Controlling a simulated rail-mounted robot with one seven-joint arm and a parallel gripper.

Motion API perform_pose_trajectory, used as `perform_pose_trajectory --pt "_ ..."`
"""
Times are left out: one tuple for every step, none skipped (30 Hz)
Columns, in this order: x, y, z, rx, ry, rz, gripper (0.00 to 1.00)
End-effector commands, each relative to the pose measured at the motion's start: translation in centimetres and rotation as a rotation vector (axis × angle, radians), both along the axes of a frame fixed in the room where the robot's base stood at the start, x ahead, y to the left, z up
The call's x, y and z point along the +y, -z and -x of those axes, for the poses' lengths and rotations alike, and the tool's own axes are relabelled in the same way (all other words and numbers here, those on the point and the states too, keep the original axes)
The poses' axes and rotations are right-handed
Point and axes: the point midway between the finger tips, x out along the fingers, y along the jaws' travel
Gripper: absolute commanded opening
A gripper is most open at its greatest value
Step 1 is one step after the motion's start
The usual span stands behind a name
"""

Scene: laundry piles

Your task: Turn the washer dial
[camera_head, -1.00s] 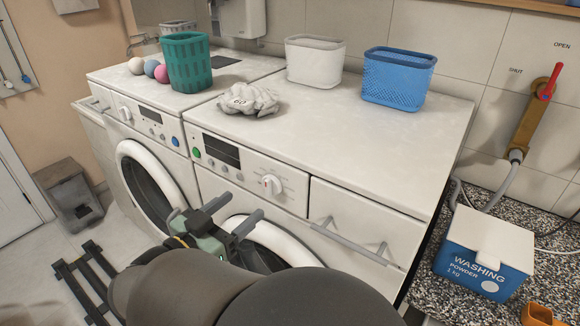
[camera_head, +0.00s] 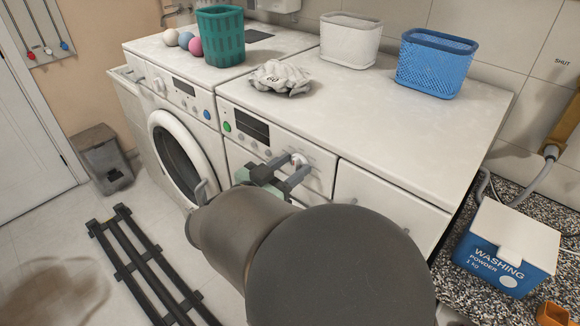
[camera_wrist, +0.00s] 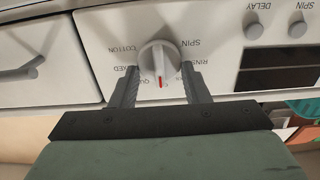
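The near washer's dial (camera_head: 298,159) is a white knob on the front control panel. In the wrist view the dial (camera_wrist: 158,58) has a ridged grip, and its red mark points down in the picture, toward my gripper. My gripper (camera_head: 287,166) is at the panel, with its fingers reaching toward the dial. In the wrist view my gripper (camera_wrist: 161,72) is open, with one fingertip on each side of the dial's lower part and small gaps visible. Printed words ring the dial; my fingers partly cover some of them. My arm hides the near washer's door in the head view.
The left washer (camera_head: 175,150) has its own dial (camera_head: 158,85). On top are a green basket (camera_head: 221,40), balls, a crumpled cloth (camera_head: 281,77), a white basket (camera_head: 349,42) and a blue basket (camera_head: 435,66). A washing powder box (camera_head: 505,250) stands at right.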

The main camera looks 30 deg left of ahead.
Motion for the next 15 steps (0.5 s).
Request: perform_pose_trajectory --pt "-0.01 0.0 0.01 0.0 0.0 0.0 0.19" --pt "-0.01 0.0 0.02 0.0 0.0 0.0 0.19" --pt "-0.01 0.02 0.02 0.0 0.0 0.0 0.19" --pt "-0.01 0.05 0.02 0.0 0.0 0.001 0.19" --pt "-0.01 0.09 0.02 0.0 0.001 0.002 0.19" --pt "-0.01 0.15 0.02 0.001 0.001 0.004 0.19" --pt "-0.01 0.21 0.02 0.001 0.001 0.007 0.19" --pt "-0.01 0.28 0.02 0.003 0.0 0.01 0.19" --pt "0.0 0.39 0.02 0.004 0.0 0.015 0.19" --pt "0.01 0.49 0.02 0.005 0.0 0.022 0.19" --pt "0.01 0.59 0.01 0.006 0.001 0.026 0.19" --pt "-0.01 0.7 -0.02 0.007 0.001 0.037 0.19" --pt "-0.04 0.78 -0.03 0.009 0.002 0.046 0.19" --pt "-0.02 0.9 -0.03 0.011 0.001 0.056 0.19" --pt "0.01 1.0 -0.01 0.013 0.001 0.072 0.19"
